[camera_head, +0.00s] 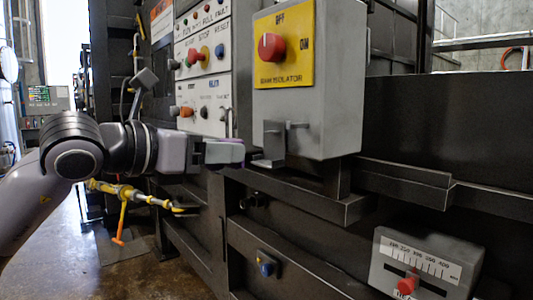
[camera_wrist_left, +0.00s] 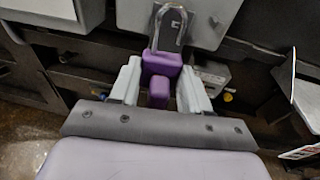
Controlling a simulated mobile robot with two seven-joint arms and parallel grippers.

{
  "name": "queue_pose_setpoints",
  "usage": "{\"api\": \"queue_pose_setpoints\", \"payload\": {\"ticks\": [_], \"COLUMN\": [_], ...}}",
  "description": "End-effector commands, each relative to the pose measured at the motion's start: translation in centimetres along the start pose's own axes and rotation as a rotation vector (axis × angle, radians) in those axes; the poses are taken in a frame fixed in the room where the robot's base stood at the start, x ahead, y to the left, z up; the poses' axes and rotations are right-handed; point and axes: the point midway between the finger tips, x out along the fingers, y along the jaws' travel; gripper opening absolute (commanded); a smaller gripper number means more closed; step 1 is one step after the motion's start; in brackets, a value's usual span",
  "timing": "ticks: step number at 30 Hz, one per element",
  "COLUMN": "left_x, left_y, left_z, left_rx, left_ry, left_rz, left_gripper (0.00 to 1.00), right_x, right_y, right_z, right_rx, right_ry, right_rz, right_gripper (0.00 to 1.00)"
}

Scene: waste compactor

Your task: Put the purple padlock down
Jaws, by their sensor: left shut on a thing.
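My left gripper (camera_head: 222,153) is in front of the machine, just left of the isolator box. In the left wrist view, its two light grey fingers (camera_wrist_left: 160,72) are shut on the purple padlock (camera_wrist_left: 160,64). The padlock's metal shackle (camera_wrist_left: 168,24) points up in that picture, away from the palm, against the grey box. In the head view only a thin purple edge (camera_head: 241,143) of the padlock shows behind the fingers. I cannot tell whether the shackle touches anything. My right gripper is in neither view.
The grey isolator box (camera_head: 338,80) has a yellow plate, a red knob (camera_head: 272,46) and a small grey bracket (camera_head: 285,140). A dark ledge (camera_head: 290,188) runs below it. A yellow-handled tool (camera_head: 130,193) hangs at left; bare floor shows lower left.

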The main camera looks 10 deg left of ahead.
Motion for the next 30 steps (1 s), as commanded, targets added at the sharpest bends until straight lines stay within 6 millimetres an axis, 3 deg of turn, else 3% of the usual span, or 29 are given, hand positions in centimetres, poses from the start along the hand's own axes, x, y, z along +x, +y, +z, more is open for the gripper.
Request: {"api": "queue_pose_setpoints", "payload": {"ticks": [15, 20, 30], "left_x": [-0.2, 0.4, 1.5], "left_y": [0.0, -0.6, -2.5], "left_z": [-0.1, -2.0, -8.2], "left_rx": [0.001, 0.003, 0.021], "left_ry": [-0.001, 0.003, 0.002], "left_rz": [-0.002, -0.049, -0.211], "left_gripper": [0.22, 0.22, 0.22], "right_x": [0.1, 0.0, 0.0], "right_y": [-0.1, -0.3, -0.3], "right_z": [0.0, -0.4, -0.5], "right_rx": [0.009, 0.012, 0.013], "right_ry": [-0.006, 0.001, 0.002], "right_rz": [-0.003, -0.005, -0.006], "right_gripper": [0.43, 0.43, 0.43]}}
